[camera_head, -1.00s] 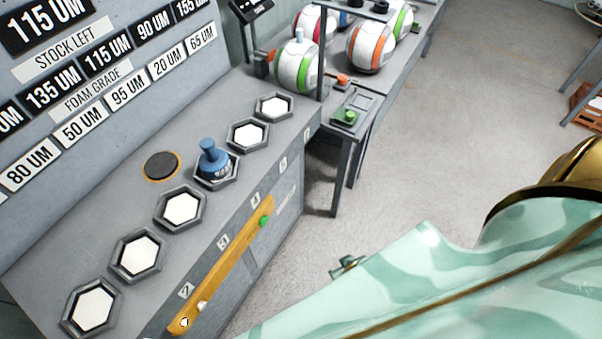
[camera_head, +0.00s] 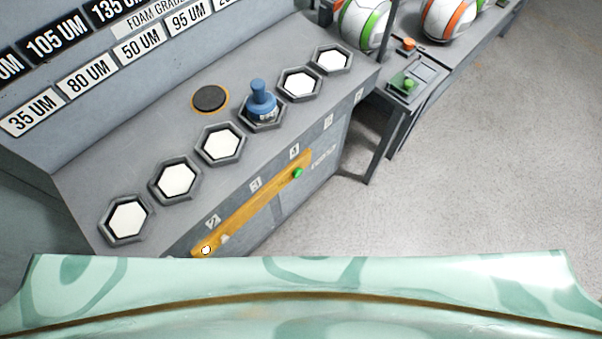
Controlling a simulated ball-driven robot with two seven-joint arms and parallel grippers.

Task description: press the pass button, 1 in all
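No label reading "pass" is legible. A green button (camera_head: 408,85) sits on a small panel on the grey side table at the upper right, with an orange-red button (camera_head: 407,46) behind it. Another green knob (camera_head: 298,173) is at the right end of a yellow bar (camera_head: 255,208) on the front of the grey counter. A round white knob (camera_head: 206,250) is at the bar's lower left end. Neither of my grippers shows. My own pale green body fills the bottom of the view.
The grey counter (camera_head: 75,185) has a row of hexagonal sockets with white faces; a blue plunger-like piece (camera_head: 262,97) stands in one. A black disc (camera_head: 210,98) lies behind. Striped balls (camera_head: 449,18) rest on the side table (camera_head: 480,52). Floor (camera_head: 500,160) at right is clear.

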